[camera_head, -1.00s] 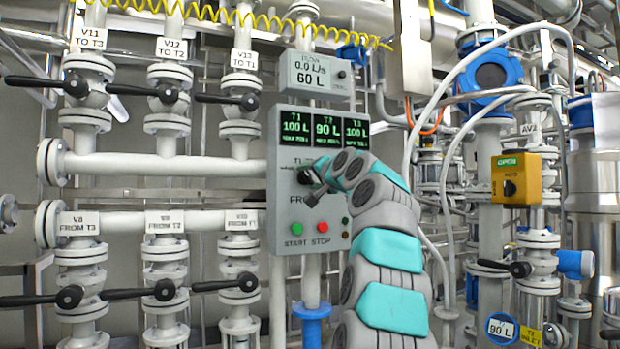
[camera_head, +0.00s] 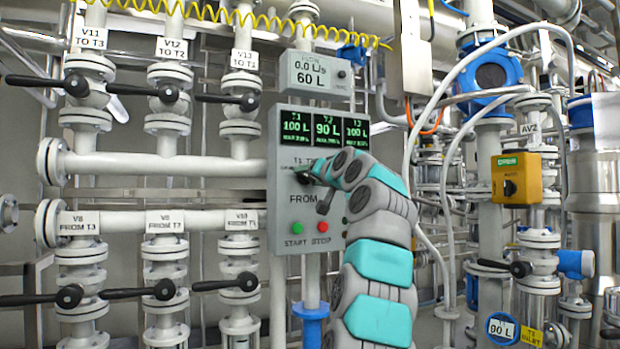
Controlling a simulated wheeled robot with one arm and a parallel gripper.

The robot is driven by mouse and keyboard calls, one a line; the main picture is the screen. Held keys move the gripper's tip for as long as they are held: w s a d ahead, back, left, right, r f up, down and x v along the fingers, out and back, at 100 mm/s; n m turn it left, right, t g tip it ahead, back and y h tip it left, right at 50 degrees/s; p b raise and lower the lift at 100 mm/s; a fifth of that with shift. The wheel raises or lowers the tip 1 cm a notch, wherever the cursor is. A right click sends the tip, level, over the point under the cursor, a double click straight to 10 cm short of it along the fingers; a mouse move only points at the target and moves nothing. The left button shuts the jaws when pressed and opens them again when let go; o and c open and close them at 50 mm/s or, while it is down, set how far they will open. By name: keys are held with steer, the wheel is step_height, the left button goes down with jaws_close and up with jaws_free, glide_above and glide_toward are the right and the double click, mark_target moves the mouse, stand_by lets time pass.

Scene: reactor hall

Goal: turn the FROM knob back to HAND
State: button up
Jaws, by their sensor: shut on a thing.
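The grey control panel (camera_head: 283,222) stands in the middle of the view. The dark FROM knob (camera_head: 302,178) is on its left side, above the printed FROM label. My gripper (camera_head: 314,176) is at the knob, reaching in from the right, and is shut on it. The fingers and wrist cover part of the knob. I cannot read which position its pointer faces, and the HAND mark is not legible.
Green START (camera_head: 297,227) and red STOP (camera_head: 323,227) buttons sit just below my gripper. Tank displays (camera_head: 326,132) above read 100 L, 90 L and 100 L. Valves with black levers (camera_head: 165,290) fill the left. A yellow valve box (camera_head: 511,177) is at right.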

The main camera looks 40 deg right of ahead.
mark_target(309, 177)
steer(key=shift+f, duration=0.1)
steer(key=o, duration=1.4)
steer(key=shift+c, duration=0.2)
steer(key=b+v, duration=0.2)
steer(key=v, duration=0.3)
steer(key=shift+s+b, duration=0.15)
steer(key=shift+b, duration=0.25)
steer(key=shift+v, duration=1.25)
